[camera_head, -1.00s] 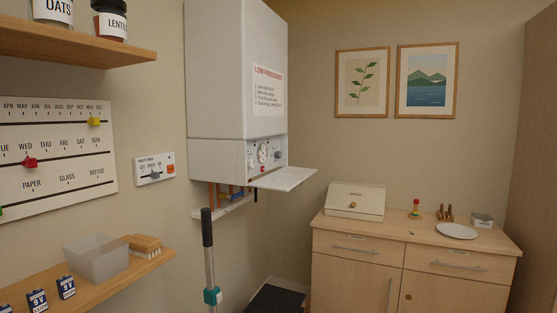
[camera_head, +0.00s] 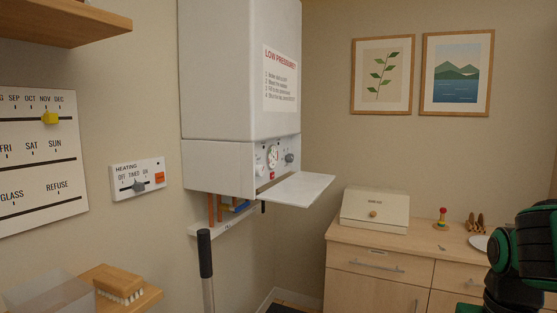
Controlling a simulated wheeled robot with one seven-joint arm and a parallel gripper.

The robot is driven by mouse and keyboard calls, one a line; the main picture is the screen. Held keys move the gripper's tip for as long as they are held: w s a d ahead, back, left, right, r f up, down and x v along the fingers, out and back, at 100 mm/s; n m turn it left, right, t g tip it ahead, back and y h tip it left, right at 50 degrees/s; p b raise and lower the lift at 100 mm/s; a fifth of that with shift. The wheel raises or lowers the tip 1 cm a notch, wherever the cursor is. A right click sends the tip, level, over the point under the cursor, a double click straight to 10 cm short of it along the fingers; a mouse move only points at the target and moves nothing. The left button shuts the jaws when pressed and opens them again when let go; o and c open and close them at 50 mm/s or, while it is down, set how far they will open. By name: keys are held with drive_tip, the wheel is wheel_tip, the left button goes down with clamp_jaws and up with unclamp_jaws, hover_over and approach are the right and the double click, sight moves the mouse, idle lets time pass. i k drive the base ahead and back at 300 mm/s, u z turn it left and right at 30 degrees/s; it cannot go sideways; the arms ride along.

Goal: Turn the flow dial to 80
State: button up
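The white boiler (camera_head: 240,75) hangs on the wall near the corner. Its lower flap (camera_head: 292,188) is folded down, baring a control panel. On the panel are a round white gauge or dial (camera_head: 272,157), a grey knob (camera_head: 290,158) and a small red display (camera_head: 272,175). Which of these is the flow dial, and its setting, are too small to read. Part of my arm, dark with green rings, shows at the lower right. My gripper is not in view.
A heating switch plate (camera_head: 138,178) is on the wall left of the boiler. A black-gripped pole (camera_head: 205,255) stands below it. A wooden cabinet (camera_head: 385,250) with a cream box (camera_head: 375,208) is at right. A shelf with a brush (camera_head: 115,283) is lower left.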

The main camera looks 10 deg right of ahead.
sight(290, 157)
drive_tip(key=z, duration=0.35)
drive_tip(key=i, duration=1)
drive_tip(key=z, duration=0.65)
